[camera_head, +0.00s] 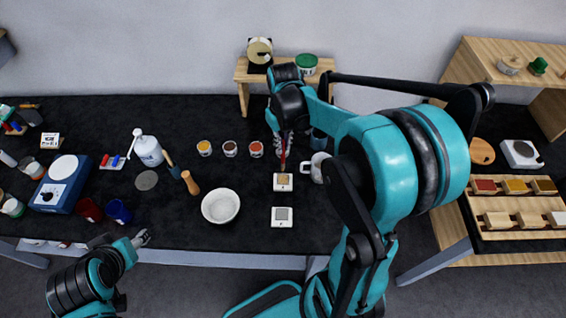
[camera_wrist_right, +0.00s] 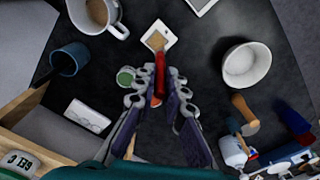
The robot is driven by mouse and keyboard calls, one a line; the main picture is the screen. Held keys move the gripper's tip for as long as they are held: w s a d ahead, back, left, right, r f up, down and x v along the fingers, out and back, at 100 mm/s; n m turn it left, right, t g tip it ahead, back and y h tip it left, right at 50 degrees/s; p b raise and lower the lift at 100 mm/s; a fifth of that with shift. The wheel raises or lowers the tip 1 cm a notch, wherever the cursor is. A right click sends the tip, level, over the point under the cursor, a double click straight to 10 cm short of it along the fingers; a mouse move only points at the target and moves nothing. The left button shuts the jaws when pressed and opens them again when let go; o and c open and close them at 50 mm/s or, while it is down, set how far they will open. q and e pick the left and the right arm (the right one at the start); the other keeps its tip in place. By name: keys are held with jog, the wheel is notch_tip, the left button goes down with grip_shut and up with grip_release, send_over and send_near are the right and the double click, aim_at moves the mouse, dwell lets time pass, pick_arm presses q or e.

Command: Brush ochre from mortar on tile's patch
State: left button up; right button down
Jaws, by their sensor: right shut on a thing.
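My right gripper (camera_head: 283,143) is shut on a brush with a red handle (camera_wrist_right: 158,86), which points down from its fingers. In the right wrist view the pale brush head (camera_wrist_right: 155,41) is over a white tile (camera_wrist_right: 166,29); whether it touches is unclear. In the head view this tile (camera_head: 283,188) shows an ochre-tan patch (camera_head: 283,179). A second white tile (camera_head: 282,223) with a grey patch lies nearer. The white mortar bowl (camera_head: 221,207) stands left of the tiles; its inside looks pale. My left gripper (camera_head: 141,238) is at the near table edge, too small to read.
A white mug (camera_head: 317,167) stands just right of the ochre-patched tile. A wooden pestle (camera_head: 190,183) lies left of the mortar. A small wooden stand (camera_head: 243,77) is at the back.

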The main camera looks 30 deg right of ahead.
aim_at(283, 163)
jog(key=shift+f, duration=0.1)
notch_tip(283, 163, down, 7)
jog(key=b, duration=0.5)
jog(key=shift+b, duration=0.3)
jog(key=shift+f+b, duration=0.75)
jog(key=shift+f, duration=0.2)
dwell(0.7)
